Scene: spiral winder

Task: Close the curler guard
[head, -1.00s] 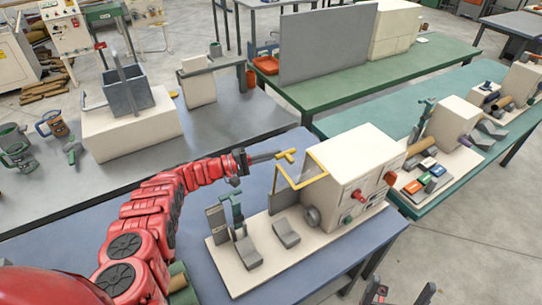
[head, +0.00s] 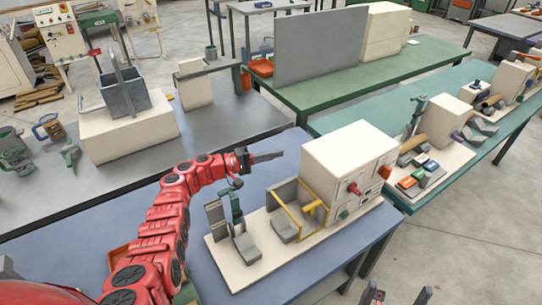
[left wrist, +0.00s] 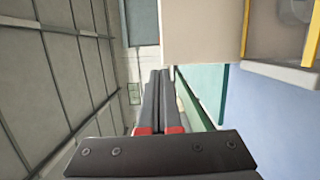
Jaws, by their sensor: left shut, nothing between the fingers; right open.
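The spiral winder (head: 345,160) is a cream box on a cream base plate on the blue table. Yellow bars of the guard (left wrist: 311,40) also show at the top right of the left wrist view. My left gripper (head: 268,157) is shut and empty, apart from the guard, up and to the left of it. Its closed fingers (left wrist: 165,100) show in the left wrist view. My right gripper (head: 400,294) is open at the bottom edge, its fingertips apart and most of it out of view.
A grey and green stand (head: 238,215) rises from the base plate left of the guard. A red knob (head: 354,188) sticks out of the box's front. The blue table (head: 150,225) has free room on the left. A teal table (head: 455,100) with similar machines stands to the right.

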